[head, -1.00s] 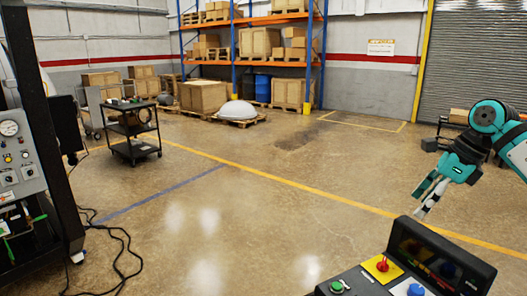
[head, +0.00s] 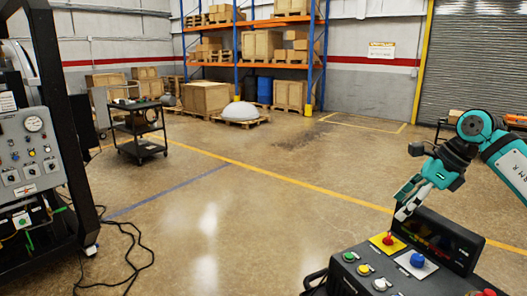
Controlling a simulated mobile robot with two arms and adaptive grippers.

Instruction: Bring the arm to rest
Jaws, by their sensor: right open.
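My right gripper (head: 405,205) is teal and black with pale fingertips. It hangs from my right arm (head: 490,140) on the right of the head view. It is open and empty, with its fingers pointing down and to the left. In the picture its fingertips sit just above the back of the black control console, near the red button on its yellow plate (head: 387,241). I cannot tell the depth gap between them. My left gripper is not in view.
The control console (head: 350,272) with several buttons stands at the lower right. A furnace panel (head: 25,155) is at the left, with black cables (head: 128,250) on the floor beside it. A black cart (head: 137,130) stands behind. The middle floor is clear.

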